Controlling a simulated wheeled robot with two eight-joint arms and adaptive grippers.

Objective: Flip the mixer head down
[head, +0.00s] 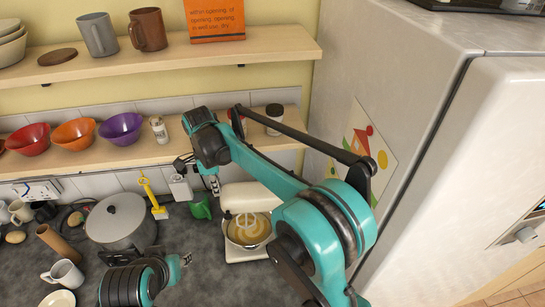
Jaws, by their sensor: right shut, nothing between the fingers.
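The cream stand mixer (252,197) stands on the dark counter, below my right arm. Its head looks tilted up, with the whisk (247,222) in plain view over the mixing bowl (240,236), which holds something tan. My arm covers part of the mixer's right side. My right gripper (214,186) is shut and empty, pointing down just left of the mixer head; whether it touches the head cannot be told. My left gripper (186,260) is low over the counter, left of the bowl and apart from it; its fingers are too small to read.
A lidded pot (117,219), a white mug (66,274) and a green cup (201,208) stand left of the mixer. A shelf (150,155) with bowls and a jar (274,118) runs behind. The fridge (440,150) closes off the right.

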